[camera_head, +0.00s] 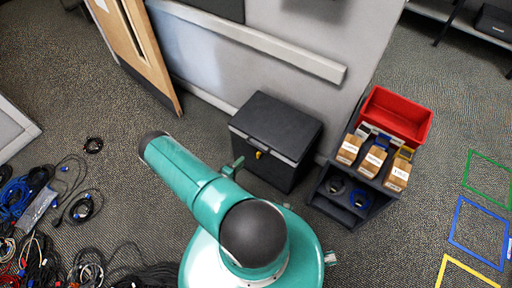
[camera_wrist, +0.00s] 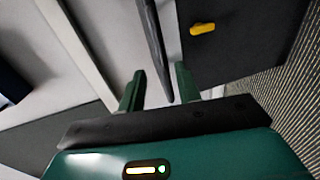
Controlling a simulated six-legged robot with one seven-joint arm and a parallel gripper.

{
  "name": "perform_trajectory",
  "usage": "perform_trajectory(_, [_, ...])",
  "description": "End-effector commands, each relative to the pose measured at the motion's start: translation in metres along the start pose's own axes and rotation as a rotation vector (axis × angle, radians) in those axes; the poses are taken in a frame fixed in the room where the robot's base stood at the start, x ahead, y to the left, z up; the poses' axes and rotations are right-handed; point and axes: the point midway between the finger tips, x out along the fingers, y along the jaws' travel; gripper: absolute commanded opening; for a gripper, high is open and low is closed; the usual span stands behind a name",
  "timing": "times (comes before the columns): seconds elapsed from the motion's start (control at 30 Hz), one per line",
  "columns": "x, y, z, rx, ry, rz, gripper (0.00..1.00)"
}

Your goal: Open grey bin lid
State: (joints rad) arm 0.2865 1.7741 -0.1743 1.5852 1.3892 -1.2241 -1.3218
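The grey bin is a dark box with a flat lid (camera_head: 278,122), standing against the wall. The lid looks closed, with a lighter strip along its front edge. A yellow latch (camera_head: 258,155) sits on the front face; it also shows in the wrist view (camera_wrist: 203,28). My gripper (camera_head: 237,163) is at the bin's front left edge, partly hidden by my arm. In the wrist view my gripper's green fingers (camera_wrist: 160,80) are apart. A dark, narrow edge, apparently of the lid, runs down between them. I cannot tell whether either finger touches it.
A dark shelf unit (camera_head: 347,212) with cardboard boxes (camera_head: 373,161) and a red tray (camera_head: 396,116) stands right of the bin. A wall with a pale rail (camera_head: 270,43) is behind. Tangled cables (camera_head: 40,225) lie on the floor at left. Coloured floor outlines (camera_head: 480,232) are at right.

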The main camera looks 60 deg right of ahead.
Motion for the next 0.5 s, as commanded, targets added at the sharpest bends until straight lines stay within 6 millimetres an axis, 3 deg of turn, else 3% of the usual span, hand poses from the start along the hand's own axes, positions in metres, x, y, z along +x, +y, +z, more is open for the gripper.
perform_trajectory(0.17, [0.018, 0.0, 0.002, -0.002, -0.003, 0.003, 0.34])
perform_trajectory(0.5, [0.084, 0.0, 0.002, 0.001, -0.003, 0.002, 0.34])
